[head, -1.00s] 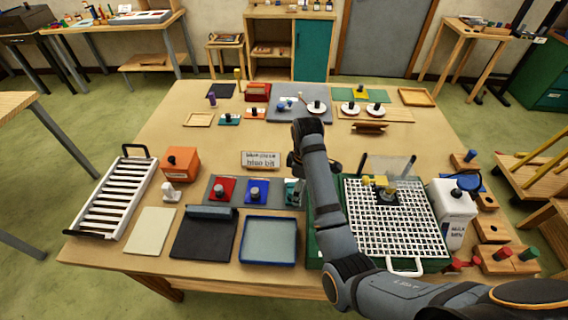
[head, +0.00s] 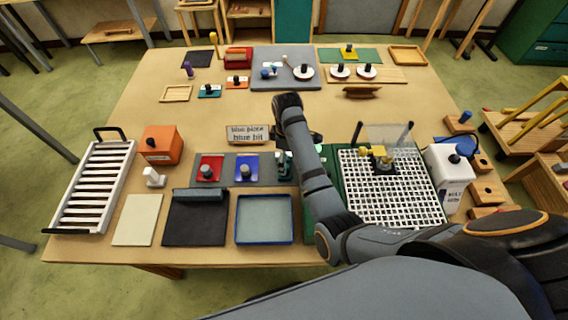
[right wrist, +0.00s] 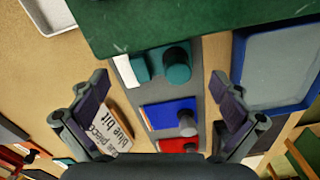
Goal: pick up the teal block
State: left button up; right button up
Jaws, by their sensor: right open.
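The teal block (right wrist: 176,66) with its round teal knob shows in the right wrist view, on the grey strip (right wrist: 123,68) beside a blue block (right wrist: 166,114) and a red block (right wrist: 172,146). In the head view the teal block (head: 284,166) is partly hidden by my right arm. My right gripper (right wrist: 160,97) is open and empty, its fingers spread to either side of the strip. The teal block lies beyond the fingertips, and I see no contact. My left gripper is not in view.
A green board (right wrist: 200,22) lies close by the teal block. A blue-rimmed tray (head: 264,240) and a sign (head: 247,134) flank the strip. A white grid (head: 400,195) and white bottle (head: 448,168) stand to the right. Bare tabletop (head: 190,122) lies beyond the sign.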

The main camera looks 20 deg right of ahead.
jog(key=f, duration=0.3)
jog(key=shift+s+a+f+p, duration=0.15)
jog(key=shift+a+p, duration=0.1)
jog(key=shift+p, duration=0.1)
jog(key=shift+f, duration=0.2)
jog(key=c, duration=1.2)
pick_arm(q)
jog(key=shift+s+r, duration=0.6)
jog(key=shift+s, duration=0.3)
pick_arm(e)
jog(key=shift+o, duration=0.2)
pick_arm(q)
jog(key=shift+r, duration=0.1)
pick_arm(e)
jog(key=shift+r, duration=0.1)
